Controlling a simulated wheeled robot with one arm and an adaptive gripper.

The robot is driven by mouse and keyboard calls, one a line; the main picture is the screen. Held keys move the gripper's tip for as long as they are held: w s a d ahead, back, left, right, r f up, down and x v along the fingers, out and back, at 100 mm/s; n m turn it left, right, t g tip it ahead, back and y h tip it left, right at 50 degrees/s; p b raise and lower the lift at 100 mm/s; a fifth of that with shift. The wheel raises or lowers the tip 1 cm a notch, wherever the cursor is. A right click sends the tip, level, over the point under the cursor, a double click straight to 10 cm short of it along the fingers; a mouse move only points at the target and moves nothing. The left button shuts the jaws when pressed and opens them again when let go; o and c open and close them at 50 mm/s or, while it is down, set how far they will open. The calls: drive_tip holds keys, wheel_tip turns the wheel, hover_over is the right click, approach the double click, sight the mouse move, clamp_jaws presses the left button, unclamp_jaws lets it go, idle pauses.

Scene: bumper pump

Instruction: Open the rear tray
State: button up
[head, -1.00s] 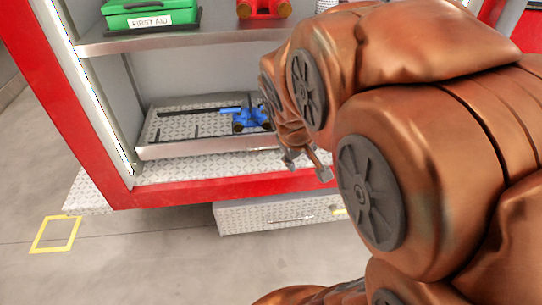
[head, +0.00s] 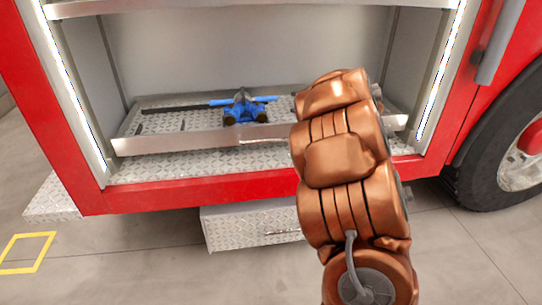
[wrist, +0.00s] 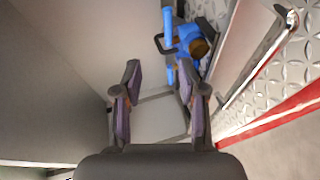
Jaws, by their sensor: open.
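A diamond-plate tray with a raised silver front lip (head: 190,142) lies in the lower bay of the red vehicle. A handle bar (head: 262,140) is on the lip, partly hidden by my arm. A blue pump (head: 240,110) stands on the tray. In the wrist view, the pump (wrist: 187,40) is just beyond my right finger, and the lip (wrist: 245,75) runs to the right of my gripper. My gripper (wrist: 157,85) is open, with nothing seen between its fingers. In the head view my arm hides it. Which tray is the rear one cannot be told.
A diamond-plate drawer (head: 235,230) with a handle (head: 284,232) hangs below the red sill (head: 230,188). A shelf (head: 170,6) crosses above the bay. Side walls bound it. A wheel (head: 505,160) is at right. The floor in front is clear.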

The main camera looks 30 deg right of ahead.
sight(274, 141)
drive_tip(key=a+f+n+y+b, duration=0.1)
drive_tip(key=f+y, duration=0.1)
drive_tip(key=f, duration=0.2)
drive_tip(key=s+a+f+n+y+b, duration=0.1)
drive_tip(key=a+f+n+y+b, duration=0.1)
drive_tip(key=f+y, duration=0.1)
drive_tip(key=s+a+f+n+y+b, duration=0.1)
drive_tip(key=a+f+n+y+b, duration=0.1)
drive_tip(key=f, duration=0.4)
drive_tip(key=shift+y, duration=0.4)
drive_tip(key=shift+b+x, duration=1.05)
drive_tip(key=shift+x, duration=2.25)
drive_tip(key=shift+c, duration=0.3)
clamp_jaws()
